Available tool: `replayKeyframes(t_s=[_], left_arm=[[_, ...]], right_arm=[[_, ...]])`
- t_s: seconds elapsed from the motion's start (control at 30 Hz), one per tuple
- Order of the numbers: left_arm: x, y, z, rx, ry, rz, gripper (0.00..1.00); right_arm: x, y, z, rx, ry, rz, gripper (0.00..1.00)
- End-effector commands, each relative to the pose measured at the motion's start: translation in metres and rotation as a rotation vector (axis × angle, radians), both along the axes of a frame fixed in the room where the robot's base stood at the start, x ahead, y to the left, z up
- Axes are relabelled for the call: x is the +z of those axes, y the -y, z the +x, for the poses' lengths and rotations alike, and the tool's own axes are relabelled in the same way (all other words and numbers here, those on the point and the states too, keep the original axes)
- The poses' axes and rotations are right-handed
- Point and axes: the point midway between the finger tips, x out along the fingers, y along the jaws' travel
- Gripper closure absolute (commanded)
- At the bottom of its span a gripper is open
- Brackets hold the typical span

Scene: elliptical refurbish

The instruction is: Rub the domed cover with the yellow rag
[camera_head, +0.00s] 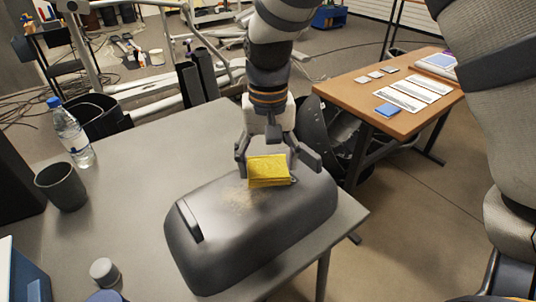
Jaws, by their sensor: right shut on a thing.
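The domed cover (255,235) is a dark grey rounded shell lying on the grey table, with a raised handle-like bar (189,220) at its left end. A pale dusty patch (238,198) shows on its top. The yellow rag (268,171) is a folded block at the cover's far side. My right gripper (273,160) points down from above and is shut on the rag, one finger on each side. The rag appears to touch the cover's top or sit just above it; I cannot tell which. My left gripper is not in view.
On the grey table (130,175), a water bottle (70,133) and a dark cup (62,186) stand at the left. A small grey-capped item (104,271) and a blue box (22,275) are near the front left. A wooden table (415,117) stands behind right.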

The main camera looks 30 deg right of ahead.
Motion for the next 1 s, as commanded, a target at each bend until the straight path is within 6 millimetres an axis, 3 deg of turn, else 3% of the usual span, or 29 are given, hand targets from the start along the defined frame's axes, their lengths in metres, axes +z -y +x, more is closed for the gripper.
replayKeyframes(t_s=[1.0], left_arm=[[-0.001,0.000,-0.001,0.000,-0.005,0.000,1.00]], right_arm=[[-0.013,0.000,0.000,0.000,-0.001,0.000,0.52]])
